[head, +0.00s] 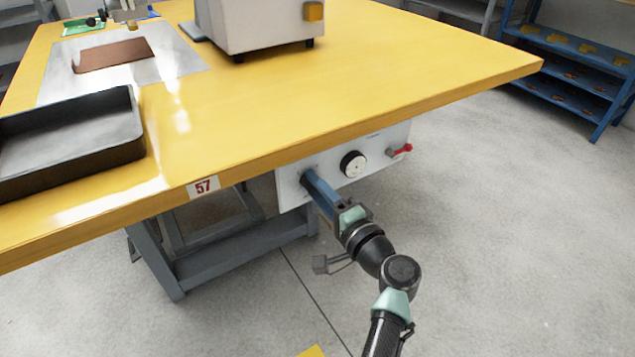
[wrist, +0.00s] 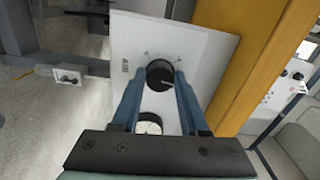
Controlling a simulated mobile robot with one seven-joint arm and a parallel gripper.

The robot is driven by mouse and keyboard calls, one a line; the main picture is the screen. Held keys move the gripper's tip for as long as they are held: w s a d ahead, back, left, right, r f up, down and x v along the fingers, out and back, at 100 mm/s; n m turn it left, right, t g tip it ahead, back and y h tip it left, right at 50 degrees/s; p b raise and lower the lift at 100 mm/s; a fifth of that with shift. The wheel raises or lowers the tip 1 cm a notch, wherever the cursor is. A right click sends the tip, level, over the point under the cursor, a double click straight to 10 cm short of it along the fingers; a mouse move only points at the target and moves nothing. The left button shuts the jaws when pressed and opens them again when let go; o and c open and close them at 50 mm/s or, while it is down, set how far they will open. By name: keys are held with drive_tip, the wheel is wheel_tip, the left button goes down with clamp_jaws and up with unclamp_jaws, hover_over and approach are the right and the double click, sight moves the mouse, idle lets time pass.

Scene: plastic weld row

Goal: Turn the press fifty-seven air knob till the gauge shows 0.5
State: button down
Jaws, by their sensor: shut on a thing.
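The black air knob (wrist: 160,73) sits on a white panel marked "AIR" (wrist: 125,68). My gripper (wrist: 161,80) is shut on this knob, one blue finger on each side. In the head view my gripper (head: 310,180) reaches the left part of the panel (head: 288,190) under the table edge, and its fingers hide most of the knob. The round gauge (head: 353,164) with a black rim is right of the knob; it also shows in the wrist view (wrist: 148,125), partly cut off by my gripper body. Its needle and numbers are too small to read.
A red-handled valve (head: 400,151) sticks out right of the gauge. The yellow table (head: 330,110), with a "57" label (head: 204,187), overhangs the panel. A dark tray (head: 70,150) and a white machine (head: 260,25) stand on it. Floor on the right is clear up to blue shelves (head: 575,75).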

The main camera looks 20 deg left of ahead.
drive_tip(key=shift+f+m, duration=0.1)
drive_tip(key=shift+m, duration=0.4)
drive_tip(key=shift+c, duration=2.2)
unclamp_jaws()
drive_tip(key=shift+d+p, duration=0.1)
drive_tip(key=shift+p, duration=0.2)
drive_tip(key=p+v, duration=0.4)
drive_tip(key=v, duration=0.9)
